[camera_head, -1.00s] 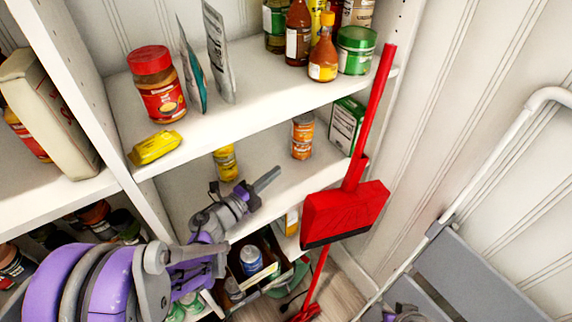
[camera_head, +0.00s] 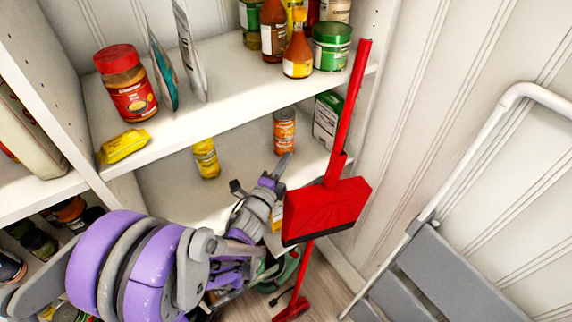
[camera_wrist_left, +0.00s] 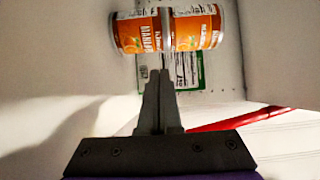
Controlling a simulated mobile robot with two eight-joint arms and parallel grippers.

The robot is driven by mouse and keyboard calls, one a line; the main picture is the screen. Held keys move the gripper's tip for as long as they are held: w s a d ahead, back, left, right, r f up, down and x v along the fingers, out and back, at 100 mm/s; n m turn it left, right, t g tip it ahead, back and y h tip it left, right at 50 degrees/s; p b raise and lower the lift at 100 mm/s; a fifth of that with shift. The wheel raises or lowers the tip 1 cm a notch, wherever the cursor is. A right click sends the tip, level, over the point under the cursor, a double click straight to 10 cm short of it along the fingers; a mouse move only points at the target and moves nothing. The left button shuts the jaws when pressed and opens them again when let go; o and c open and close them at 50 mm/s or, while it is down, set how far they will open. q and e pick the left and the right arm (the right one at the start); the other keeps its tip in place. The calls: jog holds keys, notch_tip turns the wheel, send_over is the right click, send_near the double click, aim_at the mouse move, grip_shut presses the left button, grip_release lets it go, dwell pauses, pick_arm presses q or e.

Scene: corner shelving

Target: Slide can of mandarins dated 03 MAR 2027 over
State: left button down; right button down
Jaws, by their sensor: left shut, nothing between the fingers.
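Two orange cans labelled mandarin stand stacked on the middle shelf (camera_head: 235,188): an upper can (camera_head: 285,115) and a lower can (camera_head: 284,139). In the left wrist view they show side by side, a left can (camera_wrist_left: 138,35) and a right can (camera_wrist_left: 198,28). I cannot read a date on either. My left gripper (camera_head: 285,160) is shut and empty just in front of the stack. In the wrist view its fingertips (camera_wrist_left: 160,73) point at the seam between the cans; I cannot tell whether they touch. My right gripper is not in view.
A red dustpan (camera_head: 327,210) with a long handle stands in front of the shelf's right side.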

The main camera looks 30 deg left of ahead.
aim_at(279, 142)
pick_arm(q)
jog(key=w, duration=0.5)
jog(key=shift+w, duration=0.35)
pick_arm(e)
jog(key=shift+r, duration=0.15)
